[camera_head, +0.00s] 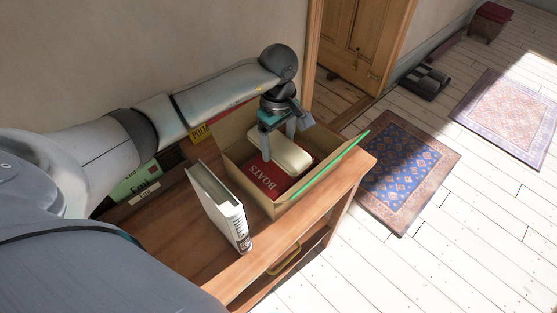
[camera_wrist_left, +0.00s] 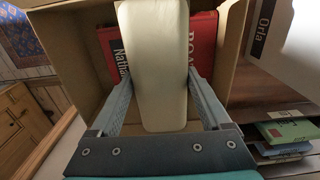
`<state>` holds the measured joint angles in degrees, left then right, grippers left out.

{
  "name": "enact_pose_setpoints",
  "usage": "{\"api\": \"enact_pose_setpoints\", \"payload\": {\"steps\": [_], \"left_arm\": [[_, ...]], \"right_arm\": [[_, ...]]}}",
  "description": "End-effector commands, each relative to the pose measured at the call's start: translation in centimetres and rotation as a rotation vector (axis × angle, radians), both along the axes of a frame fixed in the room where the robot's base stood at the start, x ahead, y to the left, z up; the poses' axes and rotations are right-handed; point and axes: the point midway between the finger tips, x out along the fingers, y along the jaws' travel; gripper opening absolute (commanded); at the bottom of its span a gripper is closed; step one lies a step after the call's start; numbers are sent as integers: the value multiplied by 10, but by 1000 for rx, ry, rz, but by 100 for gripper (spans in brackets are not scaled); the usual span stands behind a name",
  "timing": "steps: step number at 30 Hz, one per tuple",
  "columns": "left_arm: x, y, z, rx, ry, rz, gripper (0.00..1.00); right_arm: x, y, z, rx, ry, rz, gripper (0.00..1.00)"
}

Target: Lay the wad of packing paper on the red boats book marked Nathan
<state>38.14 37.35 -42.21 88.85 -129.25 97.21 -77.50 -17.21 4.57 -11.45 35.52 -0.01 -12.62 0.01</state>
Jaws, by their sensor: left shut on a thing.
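The wad of packing paper (camera_head: 279,153) is a smooth cream block. My left gripper (camera_head: 290,128) reaches down into the cardboard box and is shut on it. In the left wrist view the wad (camera_wrist_left: 156,60) lies between the two fingers (camera_wrist_left: 162,95). The red boats book (camera_head: 265,178) lies flat in the box, below the wad and partly hidden by it. "Nathan" shows on the red book (camera_wrist_left: 202,45) at the wad's left side in the wrist view. I cannot tell whether the wad touches the book. My right gripper is not in view.
The open cardboard box (camera_head: 236,157) stands on a wooden cabinet (camera_head: 262,250). A thin green item (camera_head: 330,166) leans along its right side. A white book (camera_head: 218,203) stands upright just left of the box. Green books (camera_head: 138,183) lie farther left.

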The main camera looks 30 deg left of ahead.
Motion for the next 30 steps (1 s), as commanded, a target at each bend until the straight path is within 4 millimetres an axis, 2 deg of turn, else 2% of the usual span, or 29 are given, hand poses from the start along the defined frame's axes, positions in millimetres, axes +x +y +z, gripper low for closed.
{"api": "enact_pose_setpoints", "payload": {"steps": [1,3,8,15,28,29,30], "left_arm": [[-1,-1,-9,-2,2,0,28],[0,0,-16,-2,1,1,28],[0,0,-25,-1,-1,1,28],[0,-1,-60,-2,2,0,28],[0,0,-66,1,-1,-1,28],[0,0,-66,1,-1,-1,82],[0,0,-65,1,-1,-1,87]], "right_arm": [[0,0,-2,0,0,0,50],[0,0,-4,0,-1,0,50],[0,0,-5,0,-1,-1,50],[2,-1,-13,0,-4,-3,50],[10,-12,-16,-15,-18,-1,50],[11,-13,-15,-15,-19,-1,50],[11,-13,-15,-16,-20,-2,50]]}}
